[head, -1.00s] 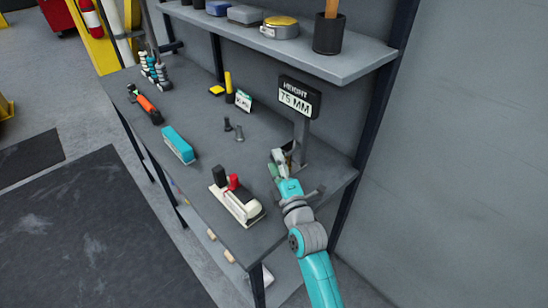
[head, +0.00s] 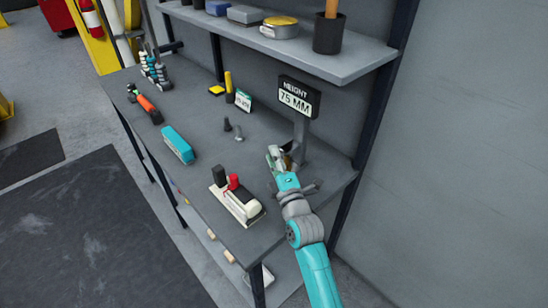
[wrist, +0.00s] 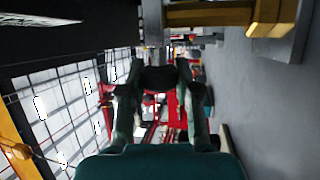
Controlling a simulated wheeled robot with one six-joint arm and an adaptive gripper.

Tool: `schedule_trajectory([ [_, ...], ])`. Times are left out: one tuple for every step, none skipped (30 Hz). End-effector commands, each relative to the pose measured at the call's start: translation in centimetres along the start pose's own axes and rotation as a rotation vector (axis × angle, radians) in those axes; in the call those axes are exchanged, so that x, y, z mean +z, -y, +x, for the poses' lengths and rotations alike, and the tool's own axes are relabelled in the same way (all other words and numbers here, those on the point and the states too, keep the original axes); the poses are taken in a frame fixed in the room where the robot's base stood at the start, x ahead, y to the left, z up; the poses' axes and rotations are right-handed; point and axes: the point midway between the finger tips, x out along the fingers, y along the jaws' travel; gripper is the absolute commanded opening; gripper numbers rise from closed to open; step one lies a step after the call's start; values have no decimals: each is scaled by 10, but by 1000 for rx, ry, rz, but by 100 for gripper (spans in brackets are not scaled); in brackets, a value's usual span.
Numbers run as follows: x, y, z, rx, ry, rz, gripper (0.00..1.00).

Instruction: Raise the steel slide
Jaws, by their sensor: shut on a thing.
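The height stand's display (head: 297,98) reads 75 MM on its grey post (head: 301,135). My gripper (head: 274,157) is at the foot of this stand and hides much of what is there. A brass-coloured part (head: 287,161) shows just beside the fingers. In the wrist view, my gripper (wrist: 160,78) is shut on a dark knob-like piece (wrist: 159,79). A grey steel part (wrist: 153,22), apparently the slide, shows just beyond it, at the end of a brass-coloured bar (wrist: 210,15). I cannot tell clearly how the dark piece joins the steel part.
On the bench (head: 205,130), a cream device with a red knob (head: 238,203) stands left of my arm. The bench between these is clear.

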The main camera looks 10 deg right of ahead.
Motion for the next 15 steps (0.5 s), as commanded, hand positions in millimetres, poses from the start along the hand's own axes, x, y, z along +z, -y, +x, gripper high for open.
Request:
schedule_trajectory([
  [0, -4, 1, 2, -1, 0, 0],
  [-1, -7, 2, 2, -1, -1, 0],
  [-1, -12, 3, 3, -1, -1, 0],
  [-2, -17, 4, 5, -1, -1, 0],
  [-2, -20, 4, 4, -1, -1, 0],
  [-2, -22, 5, 3, 0, -1, 0],
  [-2, -23, 5, 2, 0, 0, 0],
  [-2, -23, 5, 2, 0, 0, 0],
  [-2, -22, 5, 1, 0, 0, 0],
  [-2, -22, 5, 1, 0, 0, 0],
  [-2, -22, 5, 1, 0, 0, 0],
  [-2, -22, 5, 1, 0, 0, 0],
  [-2, -22, 5, 1, 0, 0, 0],
  [-2, -22, 5, 1, 0, 0, 37],
  [-2, -22, 5, 1, 0, 0, 47],
])
